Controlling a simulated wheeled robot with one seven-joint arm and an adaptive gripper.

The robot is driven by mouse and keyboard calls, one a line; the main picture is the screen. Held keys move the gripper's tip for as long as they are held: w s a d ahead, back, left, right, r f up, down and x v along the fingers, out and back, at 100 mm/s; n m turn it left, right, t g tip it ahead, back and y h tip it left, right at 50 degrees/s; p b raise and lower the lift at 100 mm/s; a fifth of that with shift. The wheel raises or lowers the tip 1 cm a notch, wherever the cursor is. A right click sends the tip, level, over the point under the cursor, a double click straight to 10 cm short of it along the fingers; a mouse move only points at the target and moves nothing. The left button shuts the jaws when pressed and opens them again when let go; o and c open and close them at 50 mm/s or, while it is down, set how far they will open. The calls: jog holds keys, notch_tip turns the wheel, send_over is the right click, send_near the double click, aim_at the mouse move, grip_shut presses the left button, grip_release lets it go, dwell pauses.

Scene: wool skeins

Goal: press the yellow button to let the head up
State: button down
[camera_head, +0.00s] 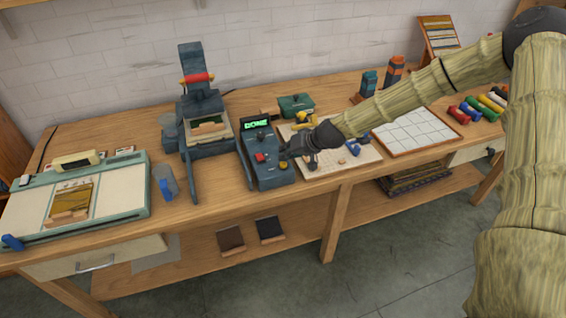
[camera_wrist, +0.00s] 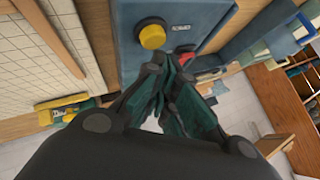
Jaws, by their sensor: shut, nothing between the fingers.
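The blue control box (camera_head: 262,178) stands on the bench with a lit green display reading "DONE". Its yellow button (camera_head: 283,165) is at the lower right of its face, with a red button (camera_head: 260,157) to its left. My gripper (camera_head: 287,154) is shut and empty, close by the yellow button. In the wrist view the yellow button (camera_wrist: 152,35) lies up and left of my shut fingers (camera_wrist: 180,78), apart from them in the picture. The blue press (camera_head: 205,145) stands left of the box; its upper part (camera_head: 190,62) with a red handle rises upright above the bed.
A teal-edged board (camera_head: 125,205) lies at the left. A pegboard mat (camera_head: 335,160) and a white tiled board (camera_head: 415,132) lie right of the box. A green box (camera_head: 296,104) sits behind. Coloured skeins (camera_head: 480,103) are at the far right.

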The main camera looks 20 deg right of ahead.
jog(key=shift+r, duration=0.2)
jog(key=shift+r+p, duration=1.55)
jog(key=shift+r, duration=1)
jog(key=shift+f, duration=0.15)
